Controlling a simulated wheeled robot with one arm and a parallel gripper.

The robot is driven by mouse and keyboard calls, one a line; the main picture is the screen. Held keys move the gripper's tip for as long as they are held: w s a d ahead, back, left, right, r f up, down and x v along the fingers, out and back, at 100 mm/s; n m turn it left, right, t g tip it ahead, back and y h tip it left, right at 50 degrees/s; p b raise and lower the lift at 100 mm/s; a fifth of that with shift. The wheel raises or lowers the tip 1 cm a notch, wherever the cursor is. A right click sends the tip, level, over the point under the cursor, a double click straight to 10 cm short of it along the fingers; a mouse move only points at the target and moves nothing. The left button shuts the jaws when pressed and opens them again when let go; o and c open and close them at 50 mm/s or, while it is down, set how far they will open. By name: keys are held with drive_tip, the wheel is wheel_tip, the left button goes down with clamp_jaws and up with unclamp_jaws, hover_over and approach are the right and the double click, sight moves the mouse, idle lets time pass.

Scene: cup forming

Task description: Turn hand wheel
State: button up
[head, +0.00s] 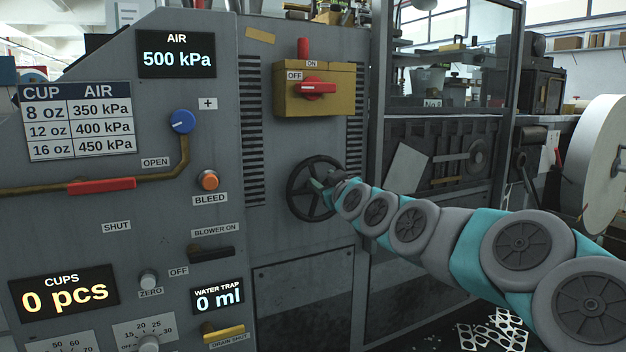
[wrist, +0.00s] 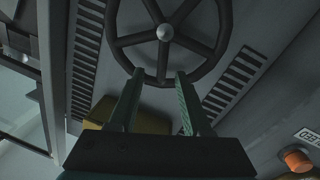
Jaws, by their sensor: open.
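The hand wheel (head: 308,188) is a black spoked wheel on the grey machine front, below the yellow switch box. In the wrist view the hand wheel (wrist: 165,33) shows its pale hub, spokes and lower rim. My gripper (head: 322,186) reaches the wheel from the right in the head view and covers part of its right side. In the wrist view my gripper (wrist: 158,74) is open, with its two green fingers apart. The rim and a spoke lie between or just at the fingertips. I cannot tell whether the fingers touch the rim.
The yellow switch box (head: 316,90) with a red handle sits above the wheel. The orange bleed button (head: 208,180) and blower lever (head: 211,253) are to the left. A framed glass enclosure (head: 440,60) stands to the right, behind my arm.

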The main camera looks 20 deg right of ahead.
sight(314, 175)
drive_tip(key=shift+w+d+f, duration=0.1)
drive_tip(key=shift+w, duration=1.65)
drive_tip(key=shift+w+d+f, duration=0.1)
drive_tip(key=shift+w, duration=1.65)
drive_tip(key=shift+r, duration=0.1)
clamp_jaws()
